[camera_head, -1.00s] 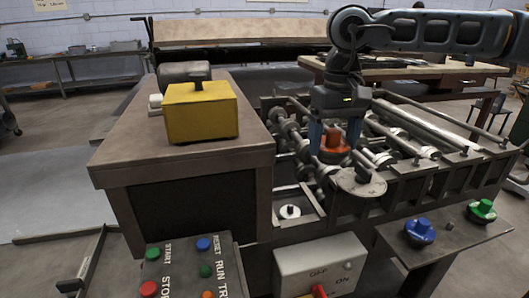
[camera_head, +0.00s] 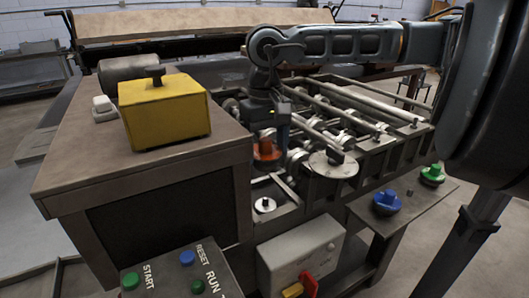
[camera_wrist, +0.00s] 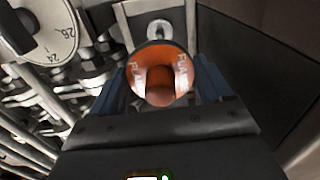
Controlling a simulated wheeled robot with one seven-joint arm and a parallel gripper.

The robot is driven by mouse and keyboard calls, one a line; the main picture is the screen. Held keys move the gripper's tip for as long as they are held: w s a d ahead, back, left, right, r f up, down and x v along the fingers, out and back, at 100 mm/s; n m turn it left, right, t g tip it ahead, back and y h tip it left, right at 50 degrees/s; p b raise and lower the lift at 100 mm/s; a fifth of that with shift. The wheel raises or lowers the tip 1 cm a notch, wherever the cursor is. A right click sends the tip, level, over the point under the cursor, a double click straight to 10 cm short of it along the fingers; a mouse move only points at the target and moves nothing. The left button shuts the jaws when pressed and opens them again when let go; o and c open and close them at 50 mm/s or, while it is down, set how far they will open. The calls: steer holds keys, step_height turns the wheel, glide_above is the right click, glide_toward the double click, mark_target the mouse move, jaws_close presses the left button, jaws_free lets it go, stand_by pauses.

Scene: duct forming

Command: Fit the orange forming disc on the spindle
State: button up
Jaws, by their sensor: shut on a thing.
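The orange forming disc (camera_head: 267,151) is held by my gripper (camera_head: 270,135), which points down over the left end of the roller machine. In the wrist view the disc (camera_wrist: 162,72) sits between the blue fingers of my gripper (camera_wrist: 165,88), its knob toward the camera and lettering on its face. The spindle is probably the small post on the pale round base (camera_head: 265,204), nearer the camera than the disc. In the wrist view a pale round part with a hole (camera_wrist: 159,29) shows just beyond the disc. The disc is apart from the post in the head view.
A yellow block with a knob (camera_head: 164,108) sits on the cabinet (camera_head: 120,165) to the left. A grey dial plate (camera_head: 333,164) stands right of the disc. Blue (camera_head: 387,202) and green (camera_head: 432,175) discs rest on a side shelf. Rollers and bars fill the machine behind.

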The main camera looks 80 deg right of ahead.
steer(key=b, duration=0.2)
glide_above(266, 199)
steer(key=shift+w+d+f, duration=0.1)
steer(key=shift+d+f, duration=0.05)
steer(key=shift+f, duration=3.4)
step_height(266, 199, down, 2)
steer(key=b, duration=0.3)
steer(key=shift+f, duration=0.1)
steer(key=shift+b, duration=0.7)
steer(key=shift+f+b, duration=1.3)
steer(key=shift+b, duration=1.25)
steer(key=o, duration=1.3)
steer(key=shift+o, duration=0.3)
steer(key=shift+r+p, duration=2.15)
steer(key=shift+r, duration=2.35)
